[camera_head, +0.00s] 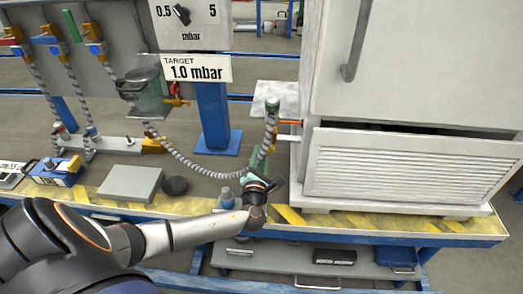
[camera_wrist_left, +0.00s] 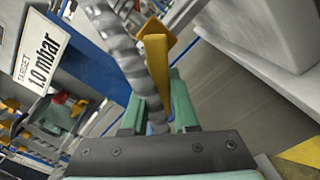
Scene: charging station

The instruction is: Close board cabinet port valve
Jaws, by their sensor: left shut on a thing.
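The white cabinet (camera_head: 410,60) stands at the right in the head view, with an orange bar (camera_head: 290,123) sticking out of its left side. A grey ribbed hose (camera_head: 198,168) runs from the board to my left gripper (camera_head: 256,182). Ribbed hose also rises beside the cabinet to a green end (camera_head: 272,106). In the left wrist view the hose (camera_wrist_left: 128,52) runs down between the green fingers of my left gripper (camera_wrist_left: 157,115), with a yellow bar (camera_wrist_left: 181,105) by the right finger. The gripper appears shut on the hose. My right gripper is not in view.
A louvred panel (camera_head: 405,165) juts from the cabinet.

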